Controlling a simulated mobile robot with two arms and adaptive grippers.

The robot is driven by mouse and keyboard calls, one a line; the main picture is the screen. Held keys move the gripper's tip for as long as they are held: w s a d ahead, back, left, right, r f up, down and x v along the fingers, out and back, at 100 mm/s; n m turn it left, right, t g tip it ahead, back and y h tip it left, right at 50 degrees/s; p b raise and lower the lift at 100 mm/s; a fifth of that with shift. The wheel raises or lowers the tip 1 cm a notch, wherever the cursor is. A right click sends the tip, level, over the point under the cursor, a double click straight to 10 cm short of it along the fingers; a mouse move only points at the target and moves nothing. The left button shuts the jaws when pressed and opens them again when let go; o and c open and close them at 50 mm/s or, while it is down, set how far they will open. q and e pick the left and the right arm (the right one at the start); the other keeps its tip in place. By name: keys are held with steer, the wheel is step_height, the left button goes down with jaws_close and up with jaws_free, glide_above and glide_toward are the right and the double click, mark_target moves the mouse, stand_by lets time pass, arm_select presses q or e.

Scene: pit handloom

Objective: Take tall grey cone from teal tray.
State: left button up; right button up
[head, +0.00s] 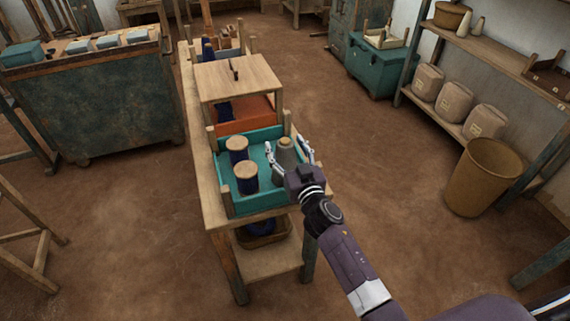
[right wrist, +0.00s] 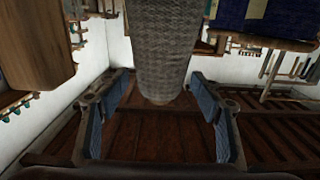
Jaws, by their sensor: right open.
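The tall grey cone (head: 285,158) stands in the teal tray (head: 272,203), on its right side. In the head view my right gripper (head: 286,146) reaches over the tray's right side with one finger on each side of the cone. In the right wrist view the grey cone (right wrist: 163,45) stands between the spread fingers of the right gripper (right wrist: 162,82), with gaps on both sides. The right gripper is open. My left gripper is not in view.
Two wood-topped spools with dark thread, one at the back (head: 237,150) and one nearer (head: 246,178), stand in the tray left of the cone. An orange tray (head: 246,117) and a raised wooden board (head: 238,76) lie behind. Open floor (head: 380,140) is to the right.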

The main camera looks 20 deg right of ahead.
steer(key=shift+w, duration=0.35)
steer(key=shift+s, duration=0.1)
steer(key=shift+c, duration=0.2)
jaws_close()
